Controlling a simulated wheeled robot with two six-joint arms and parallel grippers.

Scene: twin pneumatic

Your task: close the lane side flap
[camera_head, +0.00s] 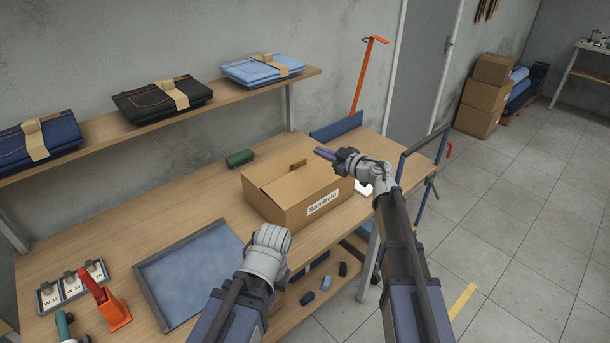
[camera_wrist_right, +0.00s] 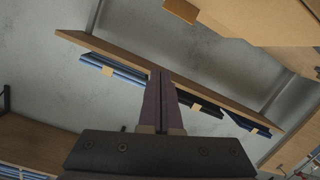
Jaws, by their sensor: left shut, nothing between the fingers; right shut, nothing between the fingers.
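The cardboard box (camera_head: 282,214) stands on the bench with its printed label facing the front right. Its top looks mostly covered by flaps, and a small brown piece (camera_head: 298,165) stands up at the far edge. I cannot tell which flap is the lane side one. My right gripper (camera_head: 322,153) is shut and empty, above the box's far right end. Its closed fingers also show in the right wrist view (camera_wrist_right: 160,95), with cardboard (camera_wrist_right: 265,20) at the upper right. My left gripper (camera_head: 267,248) is in front of the box at the bench edge; its fingers are hidden.
A blue-lined tray (camera_head: 190,285) lies left of my left gripper. A green object (camera_head: 240,157) lies behind the box. A shelf (camera_head: 215,100) with folded jeans runs above the bench. A blue-grey frame (camera_head: 402,160) stands at the bench's right end.

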